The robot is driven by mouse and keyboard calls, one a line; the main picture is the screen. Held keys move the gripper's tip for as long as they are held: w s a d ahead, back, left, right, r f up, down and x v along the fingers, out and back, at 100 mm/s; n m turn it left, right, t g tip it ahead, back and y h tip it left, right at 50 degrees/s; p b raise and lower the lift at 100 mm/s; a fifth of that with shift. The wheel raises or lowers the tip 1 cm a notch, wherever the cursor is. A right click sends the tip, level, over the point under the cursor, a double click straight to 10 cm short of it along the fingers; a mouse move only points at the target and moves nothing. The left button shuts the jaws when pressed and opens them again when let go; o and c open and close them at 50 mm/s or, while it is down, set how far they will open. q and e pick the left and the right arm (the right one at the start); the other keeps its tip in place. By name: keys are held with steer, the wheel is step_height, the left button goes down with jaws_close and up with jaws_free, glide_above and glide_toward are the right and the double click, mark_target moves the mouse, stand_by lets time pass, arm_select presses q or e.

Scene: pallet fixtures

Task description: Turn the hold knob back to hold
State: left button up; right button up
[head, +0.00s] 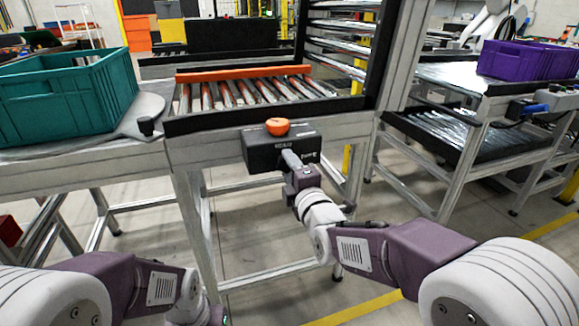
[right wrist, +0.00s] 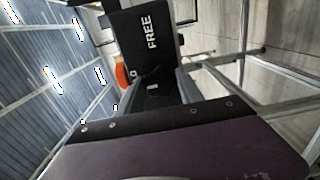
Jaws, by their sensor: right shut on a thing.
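The control box (head: 262,154) is a black box on the front of the roller station, with a round orange button (head: 277,126) on top. It also shows in the right wrist view (right wrist: 140,22), with the word FREE in white. White lettering on its front in the head view is too small to read surely. My right gripper (head: 291,160) is at the box's front face, shut on the hold knob, which is mostly hidden between the fingers. The jaws also show in the right wrist view (right wrist: 160,90). I cannot tell the knob's angle. My left arm is low at the left; its gripper is out of view.
The roller bed (head: 250,92) with an orange bar lies behind the box. A purple crate (head: 528,60) stands on the right rack. Bare floor lies below.

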stand_by(0.4)
steer(key=o, duration=1.4)
steer(key=shift+s, duration=0.1)
steer(key=p+v, duration=0.2)
steer(key=v, duration=0.7)
